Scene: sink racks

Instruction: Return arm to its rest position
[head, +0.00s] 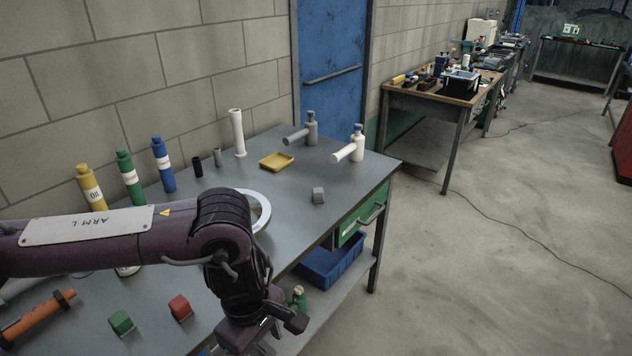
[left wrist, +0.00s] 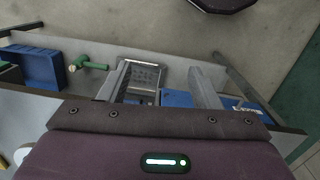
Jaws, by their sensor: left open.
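My left arm (head: 130,238) reaches in from the left over the grey table (head: 285,165). Its wrist bends down at the table's front edge. My left gripper (head: 258,347) is at the bottom of the head view, partly cut off by the frame edge. In the left wrist view my left gripper (left wrist: 160,78) has its two fingers wide apart with nothing held. Beyond the fingers are the lower shelf and a grey metal item (left wrist: 145,77), apart from them as far as I can tell. My right gripper is not in view.
Oil, green and blue bottles (head: 163,165), a yellow tray (head: 276,161), white (head: 350,148) and grey spouted items and red (head: 180,307) and green blocks (head: 121,322) stand on the table. A blue bin (head: 333,262) is below.

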